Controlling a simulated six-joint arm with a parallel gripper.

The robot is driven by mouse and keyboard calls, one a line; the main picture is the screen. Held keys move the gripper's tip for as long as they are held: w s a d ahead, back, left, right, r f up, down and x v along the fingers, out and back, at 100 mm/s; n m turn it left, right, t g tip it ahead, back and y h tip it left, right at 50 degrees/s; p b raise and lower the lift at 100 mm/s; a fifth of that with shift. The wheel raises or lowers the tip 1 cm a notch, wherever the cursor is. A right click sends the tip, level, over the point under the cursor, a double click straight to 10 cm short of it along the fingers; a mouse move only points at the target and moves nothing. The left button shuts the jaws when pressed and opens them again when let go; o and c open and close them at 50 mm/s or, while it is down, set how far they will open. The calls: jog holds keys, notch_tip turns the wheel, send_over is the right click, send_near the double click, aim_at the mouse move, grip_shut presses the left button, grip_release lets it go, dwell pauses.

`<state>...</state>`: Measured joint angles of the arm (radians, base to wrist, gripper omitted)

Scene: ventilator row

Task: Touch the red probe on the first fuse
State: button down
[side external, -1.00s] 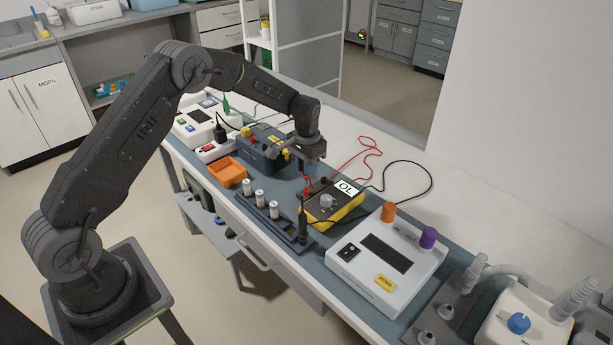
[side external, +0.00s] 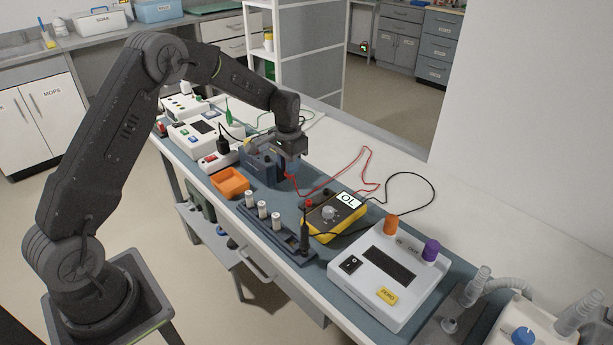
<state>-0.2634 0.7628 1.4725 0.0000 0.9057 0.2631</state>
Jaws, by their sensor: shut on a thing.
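Three white fuses stand upright in a row in a dark blue rack (side external: 283,242): one at the left end (side external: 249,199), one in the middle (side external: 263,210), one at the right (side external: 276,221). My gripper (side external: 290,173) is shut on the red probe (side external: 287,177), which is small and mostly hidden by the jaws. They are above the blue mat, behind and to the right of the fuses, apart from them. A red lead (side external: 352,163) runs from there to the yellow multimeter (side external: 333,217), which reads OL. The black probe (side external: 304,234) stands upright at the rack's right end.
An orange tray (side external: 231,183) lies left of the fuses. A dark blue box (side external: 258,161) stands behind the tray, near my gripper. A white device (side external: 385,277) with orange and purple knobs is at the right. A black lead (side external: 433,203) loops over the bench.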

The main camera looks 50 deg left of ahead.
jog(key=s+a+r, duration=0.4)
jog(key=s+a, duration=0.2)
jog(key=s, duration=0.3)
send_over(248, 192)
jog(key=shift+d+f, duration=0.1)
jog(key=shift+f, duration=2.15)
jog(key=shift+f, duration=0.55)
jog(key=shift+r, duration=0.1)
notch_tip(248, 192, up, 7)
